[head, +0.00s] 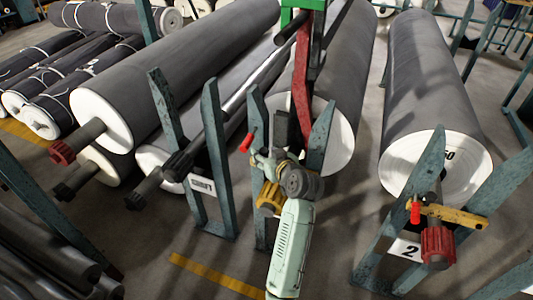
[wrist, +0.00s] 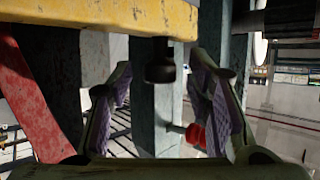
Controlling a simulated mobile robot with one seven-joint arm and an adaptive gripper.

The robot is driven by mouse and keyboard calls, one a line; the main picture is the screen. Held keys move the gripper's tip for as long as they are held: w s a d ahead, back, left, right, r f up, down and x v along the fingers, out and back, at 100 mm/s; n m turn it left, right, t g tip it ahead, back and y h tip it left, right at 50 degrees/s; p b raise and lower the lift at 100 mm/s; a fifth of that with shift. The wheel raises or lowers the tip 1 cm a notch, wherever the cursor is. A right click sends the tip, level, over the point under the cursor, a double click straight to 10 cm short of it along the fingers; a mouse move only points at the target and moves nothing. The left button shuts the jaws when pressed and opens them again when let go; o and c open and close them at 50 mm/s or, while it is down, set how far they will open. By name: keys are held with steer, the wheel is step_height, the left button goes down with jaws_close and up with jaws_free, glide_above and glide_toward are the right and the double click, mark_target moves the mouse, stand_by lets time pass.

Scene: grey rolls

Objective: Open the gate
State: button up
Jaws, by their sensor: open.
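The gate looks like a yellow bar across a green rack post; in the wrist view the worn yellow bar (wrist: 100,14) crosses the top. A black knob (wrist: 160,66) hangs from its underside. My gripper (wrist: 162,88) is open, one finger on each side of the knob, apart from it. Behind it stands the green post (wrist: 155,115) with a red-tipped pin (wrist: 196,134). In the head view my arm hides most of this; a yellow part (head: 270,197) and a red handle (head: 247,142) show beside my wrist.
A second rack at right holds a grey roll (head: 428,80) behind another yellow bar (head: 457,216) with a red handle (head: 415,212). Large grey rolls (head: 190,60) lie at left. A red post (head: 302,80) stands close behind my wrist.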

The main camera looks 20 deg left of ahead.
steer(key=shift+c, duration=0.2)
jaws_close()
stand_by(0.3)
stand_by(0.3)
